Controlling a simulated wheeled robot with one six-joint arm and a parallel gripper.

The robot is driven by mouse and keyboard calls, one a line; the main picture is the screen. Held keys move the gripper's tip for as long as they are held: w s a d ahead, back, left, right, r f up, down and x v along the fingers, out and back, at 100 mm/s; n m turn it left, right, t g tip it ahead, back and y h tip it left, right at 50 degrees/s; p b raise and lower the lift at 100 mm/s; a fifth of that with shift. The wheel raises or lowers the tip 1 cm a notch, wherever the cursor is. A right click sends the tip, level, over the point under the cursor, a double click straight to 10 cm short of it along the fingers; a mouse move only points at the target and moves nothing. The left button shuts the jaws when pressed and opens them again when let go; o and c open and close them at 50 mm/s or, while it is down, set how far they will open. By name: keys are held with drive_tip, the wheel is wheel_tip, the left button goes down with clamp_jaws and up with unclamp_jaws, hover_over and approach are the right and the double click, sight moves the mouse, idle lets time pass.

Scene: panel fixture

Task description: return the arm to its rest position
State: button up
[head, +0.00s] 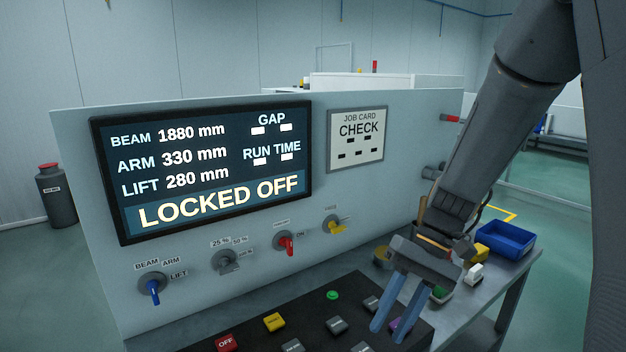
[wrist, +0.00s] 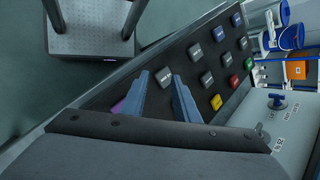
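My gripper (head: 389,328) hangs from my arm on the right of the head view, above the right part of the dark button panel (head: 311,308). Its two blue fingers are apart with nothing seen between them; the gap also shows in the wrist view (wrist: 161,82). The fingers point down toward the buttons and partly hide a purple button. I cannot tell whether the fingertips touch the panel. My arm reaches out from the upper right, bent down toward the console.
The upright console (head: 220,255) carries a screen (head: 205,165) reading LOCKED OFF, a job card (head: 357,140) reading CHECK, and several knobs. A blue bin (head: 506,239) and small coloured blocks stand on the bench right of my gripper. Green floor (head: 555,215) is open beyond.

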drive_tip(key=s+d+f+t+h+b, duration=0.3)
drive_tip(key=s+d+f+t+h, duration=0.1)
drive_tip(key=s+h, duration=0.1)
drive_tip(key=shift+d+f+n+h, duration=0.15)
drive_tip(key=shift+d+n+h, duration=0.15)
drive_tip(key=shift+d, duration=0.1)
idle(1.5)
